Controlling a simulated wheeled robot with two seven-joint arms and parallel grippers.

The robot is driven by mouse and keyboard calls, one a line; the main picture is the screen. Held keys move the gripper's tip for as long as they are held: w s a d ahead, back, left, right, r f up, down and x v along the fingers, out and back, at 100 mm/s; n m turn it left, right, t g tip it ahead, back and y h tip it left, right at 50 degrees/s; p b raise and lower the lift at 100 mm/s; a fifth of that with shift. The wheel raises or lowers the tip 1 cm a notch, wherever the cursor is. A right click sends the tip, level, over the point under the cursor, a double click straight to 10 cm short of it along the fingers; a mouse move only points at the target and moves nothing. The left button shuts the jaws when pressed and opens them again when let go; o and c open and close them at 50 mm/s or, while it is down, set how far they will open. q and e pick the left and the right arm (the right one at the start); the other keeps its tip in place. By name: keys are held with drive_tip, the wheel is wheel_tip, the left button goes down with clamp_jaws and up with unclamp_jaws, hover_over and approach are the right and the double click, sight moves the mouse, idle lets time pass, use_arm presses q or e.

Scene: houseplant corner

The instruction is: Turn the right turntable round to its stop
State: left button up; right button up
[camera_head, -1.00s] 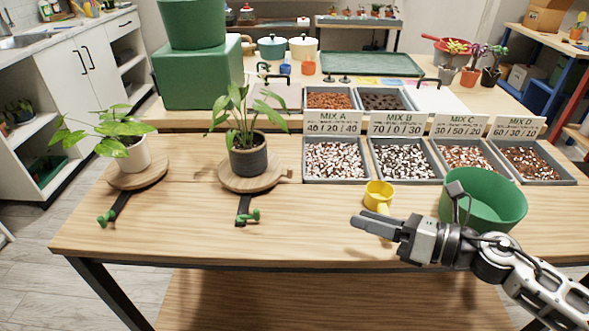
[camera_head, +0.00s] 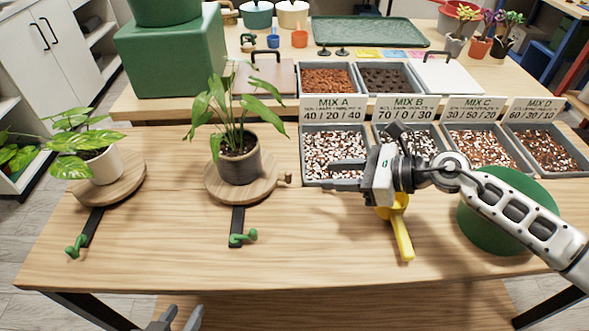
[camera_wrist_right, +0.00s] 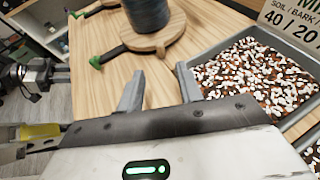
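The right turntable (camera_head: 213,193) is a round wooden disc with a small peg on its right edge. It carries a dark pot (camera_head: 240,163) with a leafy plant. A black bar with a green handle (camera_head: 243,237) sticks out in front of it. The disc also shows in the right wrist view (camera_wrist_right: 152,42), at the top. My right gripper (camera_head: 335,178) is right of the turntable, by the Mix A tray, apart from the disc. Its fingers (camera_wrist_right: 160,88) are spread and empty. My left gripper (camera_head: 180,318) shows only its tips at the bottom edge, apart and empty.
The left turntable (camera_head: 132,184) bears a white pot (camera_head: 104,166). Mix trays (camera_head: 303,160) stand in a row at right. A yellow scoop (camera_head: 403,240) and a green pot (camera_head: 480,235) are near my right arm. The table front is mostly clear.

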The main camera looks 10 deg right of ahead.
drive_tip(key=p+x, duration=0.1)
drive_tip(key=x, duration=0.8)
drive_tip(key=shift+w+a+f, duration=0.15)
drive_tip(key=shift+w+a, duration=0.05)
drive_tip(key=shift+a, duration=0.05)
clamp_jaws()
